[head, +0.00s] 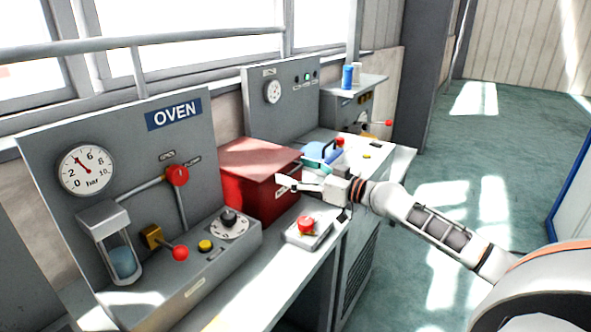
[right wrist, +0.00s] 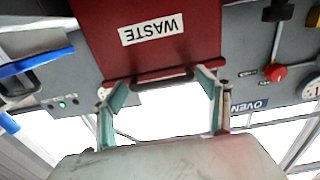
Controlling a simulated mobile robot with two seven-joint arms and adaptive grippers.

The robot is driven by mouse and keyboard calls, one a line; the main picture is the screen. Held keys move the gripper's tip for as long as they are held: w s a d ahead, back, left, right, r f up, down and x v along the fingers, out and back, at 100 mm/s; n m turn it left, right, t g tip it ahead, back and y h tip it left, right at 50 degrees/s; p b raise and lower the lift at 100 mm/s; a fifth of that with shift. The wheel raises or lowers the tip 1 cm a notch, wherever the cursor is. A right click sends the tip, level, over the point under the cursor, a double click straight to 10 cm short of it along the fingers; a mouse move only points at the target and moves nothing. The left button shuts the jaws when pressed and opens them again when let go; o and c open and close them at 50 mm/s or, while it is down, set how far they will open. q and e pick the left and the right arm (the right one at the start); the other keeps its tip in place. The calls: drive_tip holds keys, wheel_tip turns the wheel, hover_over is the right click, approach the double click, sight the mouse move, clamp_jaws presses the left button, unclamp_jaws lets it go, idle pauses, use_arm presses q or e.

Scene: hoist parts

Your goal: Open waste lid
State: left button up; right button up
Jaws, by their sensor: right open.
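The red waste box (head: 262,190) stands on the bench beside the oven panel, its lid (head: 260,158) down. In the right wrist view its red face (right wrist: 150,35) carries a white WASTE label (right wrist: 152,29), seen upside down, and a dark bar handle (right wrist: 160,79) at its edge. My right gripper (head: 288,184) is at the box's right-hand front side. In the right wrist view my right gripper (right wrist: 160,84) is open, with one finger on either side of the handle and nothing clamped. Whether a fingertip touches the box is unclear. My left gripper is not in view.
The oven panel (head: 120,165), with a gauge and red-knobbed levers, stands left of the box. A red push button (head: 307,224) sits on the bench just below my right gripper. A blue-handled item (head: 322,152) lies behind it. The floor at right is clear.

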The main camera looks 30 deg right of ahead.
drive_tip(key=shift+w+a, duration=0.15)
drive_tip(key=shift+w, duration=0.1)
